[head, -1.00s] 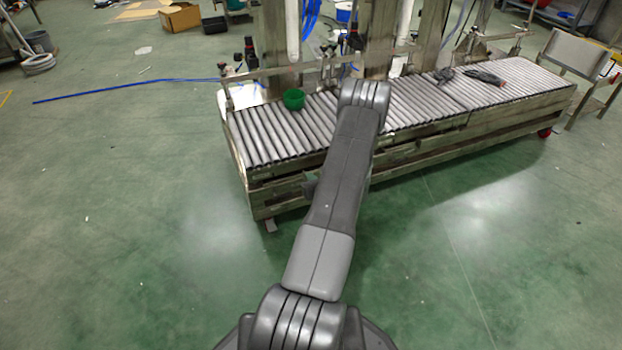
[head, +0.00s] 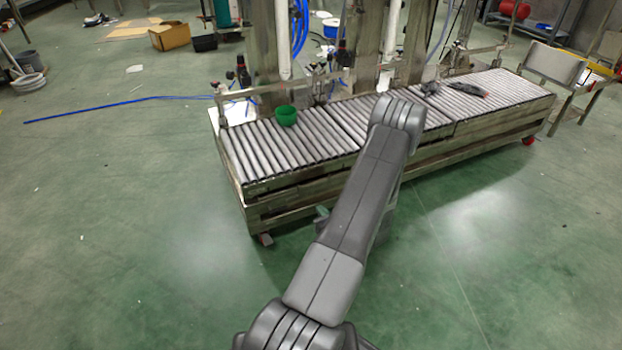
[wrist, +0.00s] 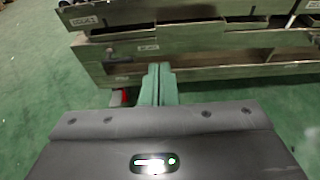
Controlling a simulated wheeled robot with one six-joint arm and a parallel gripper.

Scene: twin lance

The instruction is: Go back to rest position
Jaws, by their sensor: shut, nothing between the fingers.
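My gripper (wrist: 158,72) shows in the wrist view as two greenish-grey fingers pressed together, with nothing between them. It points at the side frame of the roller conveyor, and I cannot tell the gap. In the head view my arm reaches up from the bottom centre and bends near the conveyor's front edge. There the arm hides most of the gripper; only a small part shows left of the forearm.
The roller conveyor (head: 262,152) runs across the middle, with a green bowl (head: 286,115) and dark tools (head: 467,89) on it. A blue hose (head: 120,105) lies on the floor at left. Green floor in front is clear.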

